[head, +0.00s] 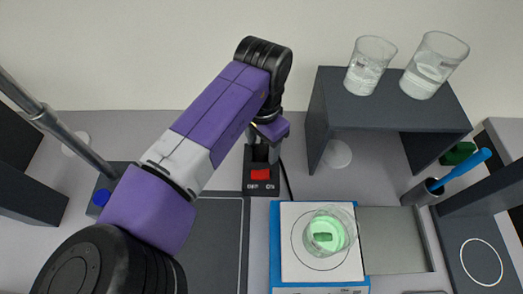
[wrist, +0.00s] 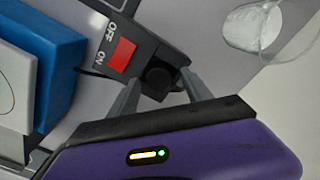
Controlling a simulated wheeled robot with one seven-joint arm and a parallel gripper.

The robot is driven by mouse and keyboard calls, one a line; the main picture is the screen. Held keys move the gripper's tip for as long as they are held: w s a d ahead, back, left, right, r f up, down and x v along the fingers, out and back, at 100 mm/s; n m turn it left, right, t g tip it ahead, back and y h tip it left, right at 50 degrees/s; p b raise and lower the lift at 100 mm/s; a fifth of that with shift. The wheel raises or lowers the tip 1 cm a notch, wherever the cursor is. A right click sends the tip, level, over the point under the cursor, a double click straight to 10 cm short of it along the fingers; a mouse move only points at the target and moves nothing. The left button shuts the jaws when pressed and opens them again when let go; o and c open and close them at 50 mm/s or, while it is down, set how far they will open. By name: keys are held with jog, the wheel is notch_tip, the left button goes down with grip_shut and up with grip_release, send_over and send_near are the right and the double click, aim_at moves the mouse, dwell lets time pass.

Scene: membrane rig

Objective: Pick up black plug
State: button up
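The black plug (wrist: 160,74) sits at the end of a dark switch box (wrist: 108,22) with a red rocker switch marked OFF and ON. In the head view the switch box (head: 253,187) lies at the picture's middle. My gripper (wrist: 160,75) points down at the plug, one finger on each side of it. The fingers look spread, and I cannot tell whether they touch it. In the head view my gripper (head: 265,148) is over the box's far end, and the plug is mostly hidden by it.
A blue scale (head: 276,240) holding a beaker of green liquid (head: 329,231) stands in front of the box. A dark shelf (head: 318,125) at right carries two glass beakers (head: 370,65). A cup with a blue-handled tool (head: 466,169) stands farther right. A cable runs beside the box.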

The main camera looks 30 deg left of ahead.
grip_shut()
jog(key=shift+r, duration=0.15)
